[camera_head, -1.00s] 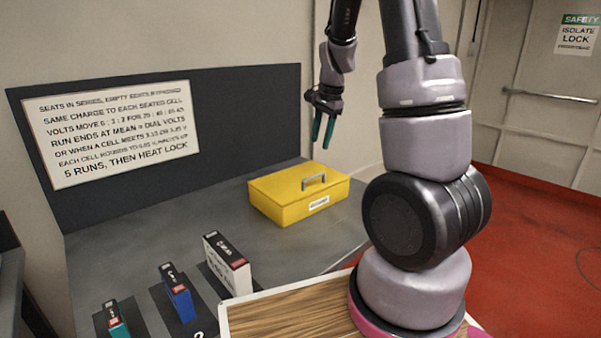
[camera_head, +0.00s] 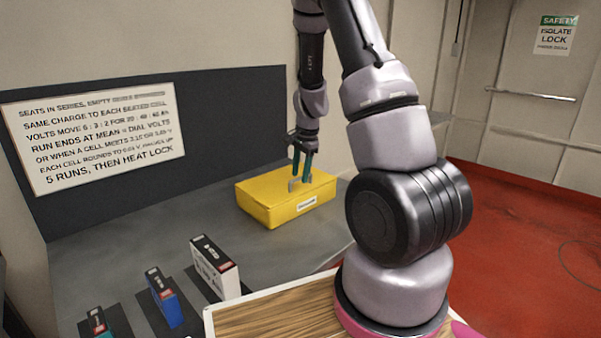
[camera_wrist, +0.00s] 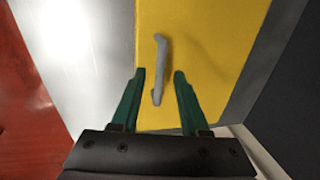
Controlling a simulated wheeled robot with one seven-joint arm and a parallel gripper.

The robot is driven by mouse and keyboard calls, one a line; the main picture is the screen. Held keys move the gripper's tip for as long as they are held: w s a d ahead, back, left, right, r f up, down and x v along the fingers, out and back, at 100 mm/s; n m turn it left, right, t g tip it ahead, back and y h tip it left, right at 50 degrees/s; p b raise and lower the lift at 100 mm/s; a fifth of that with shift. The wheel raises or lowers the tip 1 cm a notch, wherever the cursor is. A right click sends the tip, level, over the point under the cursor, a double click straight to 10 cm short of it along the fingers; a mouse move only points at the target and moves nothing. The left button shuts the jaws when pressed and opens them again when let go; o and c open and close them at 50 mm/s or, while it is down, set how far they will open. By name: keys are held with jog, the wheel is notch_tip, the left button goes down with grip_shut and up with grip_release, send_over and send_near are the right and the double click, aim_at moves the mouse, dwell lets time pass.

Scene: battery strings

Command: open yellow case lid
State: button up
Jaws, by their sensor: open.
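The yellow case (camera_head: 270,205) sits on the grey bench with its lid shut and a small white label on its front. A grey handle (camera_wrist: 160,68) stands on top of the lid. My gripper (camera_head: 301,178) points down over the lid at the handle. In the wrist view my gripper (camera_wrist: 159,76) is open, with one green finger on each side of the near end of the handle. I cannot tell whether a finger touches the handle. In the head view the fingers partly hide the handle.
A blue cell (camera_head: 164,297), a white cell (camera_head: 215,268) and a teal cell (camera_head: 98,323) stand in slots on the grey bench (camera_head: 130,235). A dark panel with a printed sign (camera_head: 95,135) rises behind. A wooden board (camera_head: 275,312) lies in front.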

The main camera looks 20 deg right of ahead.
grip_shut()
dwell(1.4)
